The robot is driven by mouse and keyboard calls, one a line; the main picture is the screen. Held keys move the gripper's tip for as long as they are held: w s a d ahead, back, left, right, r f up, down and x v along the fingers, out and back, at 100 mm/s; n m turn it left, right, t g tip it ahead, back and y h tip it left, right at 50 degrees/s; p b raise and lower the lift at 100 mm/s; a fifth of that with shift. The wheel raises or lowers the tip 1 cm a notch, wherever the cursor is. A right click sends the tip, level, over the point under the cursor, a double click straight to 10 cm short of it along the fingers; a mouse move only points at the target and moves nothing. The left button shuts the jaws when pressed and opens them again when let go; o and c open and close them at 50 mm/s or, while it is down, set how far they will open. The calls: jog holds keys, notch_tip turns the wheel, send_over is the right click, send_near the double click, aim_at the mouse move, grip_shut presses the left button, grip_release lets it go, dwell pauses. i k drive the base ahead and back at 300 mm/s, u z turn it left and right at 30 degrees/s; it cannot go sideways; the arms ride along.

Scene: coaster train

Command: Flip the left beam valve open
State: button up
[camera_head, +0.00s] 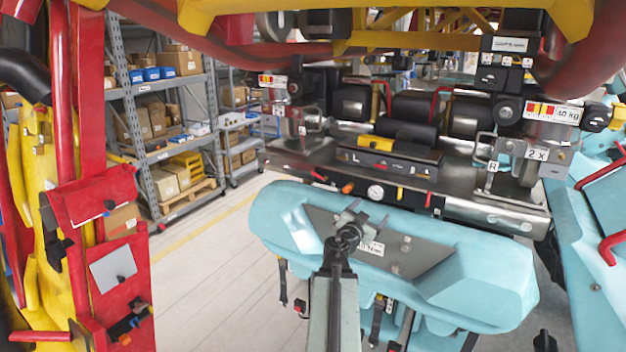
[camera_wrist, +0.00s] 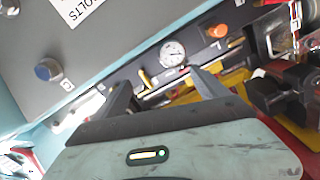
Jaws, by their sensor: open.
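The beam (camera_head: 345,205) is a dark metal bar across the middle of the head view, behind the teal car nose. A small red lever (camera_head: 318,175) near its left end looks like the left beam valve; at this size its position is unclear. Another red lever (camera_head: 428,199) stands further right. My gripper (camera_head: 350,217) is over the teal nose's grey plate, right of and nearer than the left red lever, apart from it. In the wrist view my gripper (camera_wrist: 156,77) has its fingers apart and empty, with a round gauge (camera_wrist: 172,53) just beyond them.
An orange knob (camera_head: 348,187) and a yellow lever (camera_head: 399,193) flank the gauge along the beam. The teal nose (camera_head: 475,280) with its labelled grey plate (camera_head: 400,250) lies under my arm. A red-and-yellow frame (camera_head: 75,200) stands left; open floor (camera_head: 210,250) lies between.

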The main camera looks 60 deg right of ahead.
aim_at(314, 173)
jog(key=u, duration=0.05)
jog(key=i, duration=1)
jog(key=z, duration=0.05)
